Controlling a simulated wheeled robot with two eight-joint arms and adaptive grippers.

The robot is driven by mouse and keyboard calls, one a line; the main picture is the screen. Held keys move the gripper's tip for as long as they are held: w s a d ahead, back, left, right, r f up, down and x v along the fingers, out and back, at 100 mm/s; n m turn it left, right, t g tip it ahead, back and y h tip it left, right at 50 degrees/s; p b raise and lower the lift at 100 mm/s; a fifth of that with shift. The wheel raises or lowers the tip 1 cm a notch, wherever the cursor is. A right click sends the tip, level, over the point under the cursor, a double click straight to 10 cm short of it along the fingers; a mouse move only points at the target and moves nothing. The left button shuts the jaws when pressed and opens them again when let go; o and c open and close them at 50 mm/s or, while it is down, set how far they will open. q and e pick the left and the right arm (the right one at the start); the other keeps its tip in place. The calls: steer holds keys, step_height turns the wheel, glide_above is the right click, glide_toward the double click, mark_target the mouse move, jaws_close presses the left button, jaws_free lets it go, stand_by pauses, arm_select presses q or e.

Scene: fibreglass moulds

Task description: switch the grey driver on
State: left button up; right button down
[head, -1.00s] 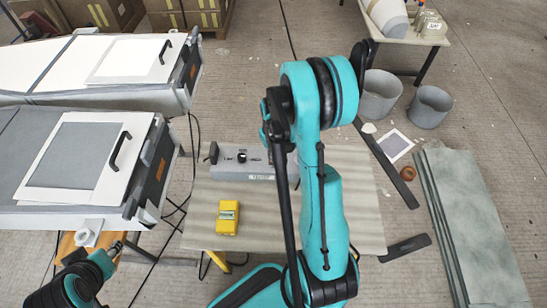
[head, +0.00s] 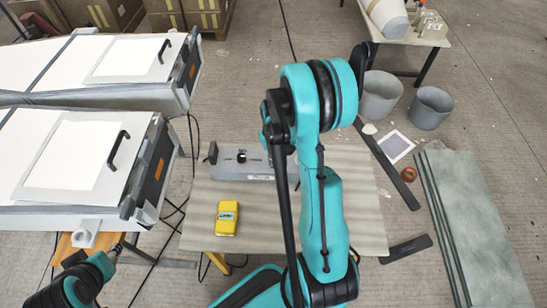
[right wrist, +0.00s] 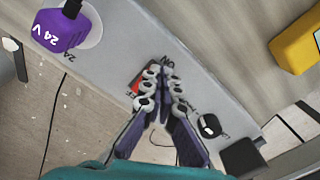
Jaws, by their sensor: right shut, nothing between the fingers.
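The grey driver (head: 240,162) is a flat grey box on the work table, partly behind my right arm in the head view. The right wrist view shows its top face (right wrist: 115,55) with a purple 24 V plug (right wrist: 62,30), a black knob (right wrist: 209,125) and a red switch (right wrist: 136,86) beside the ON marking. My right gripper (right wrist: 164,80) is shut and empty, its tips over the switch and partly covering it; contact is unclear. My left gripper (head: 112,251) is at the lower left, its fingers too small to read. The near panel's inset sheet (head: 75,155) is bright white.
A yellow meter (head: 227,218) lies on the table (head: 270,225) in front of the driver. Two framed panels stand at left, with cables hanging beside them. Grey buckets (head: 430,107) and greenish sheets (head: 470,210) are on the floor at right.

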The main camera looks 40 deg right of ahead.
steer(key=shift+r+p, duration=2.4)
steer(key=shift+r, duration=1.15)
